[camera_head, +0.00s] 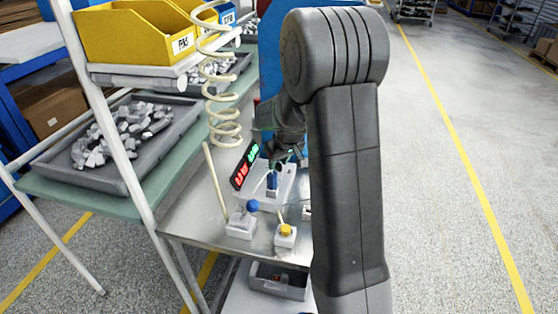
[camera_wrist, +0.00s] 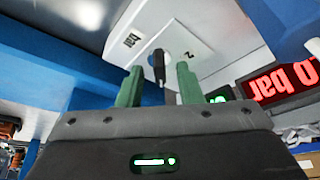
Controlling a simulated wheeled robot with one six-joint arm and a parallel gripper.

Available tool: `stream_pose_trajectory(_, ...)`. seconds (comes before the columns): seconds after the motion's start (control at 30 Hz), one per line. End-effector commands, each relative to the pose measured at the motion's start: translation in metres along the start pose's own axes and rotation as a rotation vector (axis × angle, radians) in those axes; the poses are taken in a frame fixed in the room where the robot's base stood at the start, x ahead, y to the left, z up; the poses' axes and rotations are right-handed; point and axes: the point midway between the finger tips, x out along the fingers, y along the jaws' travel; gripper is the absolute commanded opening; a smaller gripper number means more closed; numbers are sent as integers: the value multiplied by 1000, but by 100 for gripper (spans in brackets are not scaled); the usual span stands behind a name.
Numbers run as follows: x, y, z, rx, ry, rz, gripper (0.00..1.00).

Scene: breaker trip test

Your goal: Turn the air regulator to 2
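The air regulator's black knob (camera_wrist: 158,63) sits on a pale grey panel (camera_wrist: 215,40) in the wrist view. The panel carries printed "bar" and "2" marks, with the "2" (camera_wrist: 190,55) to the right of the knob. My gripper (camera_wrist: 160,72) is open, one green finger on each side of the knob. Gaps show between knob and fingers, so I see no grip. A dark display (camera_wrist: 280,83) shows red digits ending in "0 bar", partly cut off. It also shows in the head view (camera_head: 244,166), with red and green digits. My arm hides the knob there.
A blue-ball lever (camera_head: 252,206) and a yellow button (camera_head: 286,230) stand on the metal table (camera_head: 190,215). A coiled pale hose (camera_head: 222,100) hangs beside my arm. A white-framed rack with a yellow bin (camera_head: 125,35) is at left.

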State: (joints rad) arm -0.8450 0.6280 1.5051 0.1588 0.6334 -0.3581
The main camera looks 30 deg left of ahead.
Motion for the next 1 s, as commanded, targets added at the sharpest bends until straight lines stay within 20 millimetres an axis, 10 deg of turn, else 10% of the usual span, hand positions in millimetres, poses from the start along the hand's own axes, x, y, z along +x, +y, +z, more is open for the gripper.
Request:
stream_pose_trajectory(0.23, 0, 0, 0, 0, 1, 0, 31)
stream_pose_trajectory(0.4, 0, 0, 0, 0, 1, 0, 0)
stream_pose_trajectory(1.0, 2, 2, 0, -147, 4, -60, 0)
